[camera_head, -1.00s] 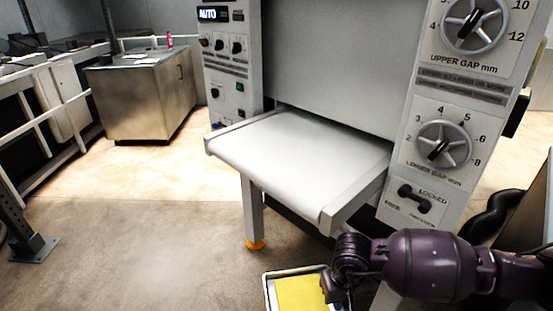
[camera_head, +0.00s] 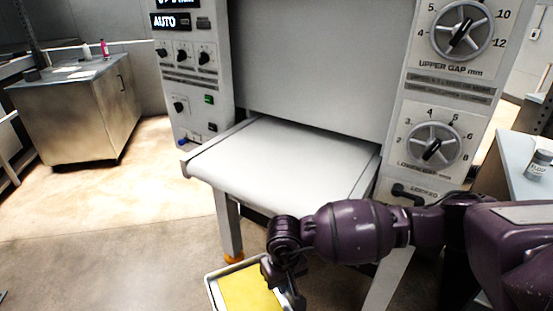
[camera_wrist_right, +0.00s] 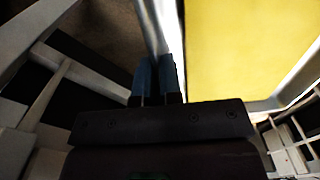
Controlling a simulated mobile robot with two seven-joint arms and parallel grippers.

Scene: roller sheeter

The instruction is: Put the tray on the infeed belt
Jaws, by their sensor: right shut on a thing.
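The tray (camera_head: 212,289) has a pale rim and holds a flat yellow sheet (camera_head: 248,291). It is at the bottom of the head view, below and in front of the belt, partly cut off by the frame edge. The infeed belt (camera_head: 290,165) is a white, empty surface sticking out of the machine. My right gripper (camera_head: 283,285) is at the tray's right side. In the right wrist view its blue-tipped fingers (camera_wrist_right: 159,75) are shut on the tray's rim (camera_wrist_right: 176,40), with the yellow sheet beside them. My left gripper is not in view.
The sheeter's control panels flank the belt, with dials on the right panel (camera_head: 445,100). A steel cabinet (camera_head: 75,115) stands at the back left. A table with a small jar (camera_head: 540,165) is at the right. The floor left of the belt is clear.

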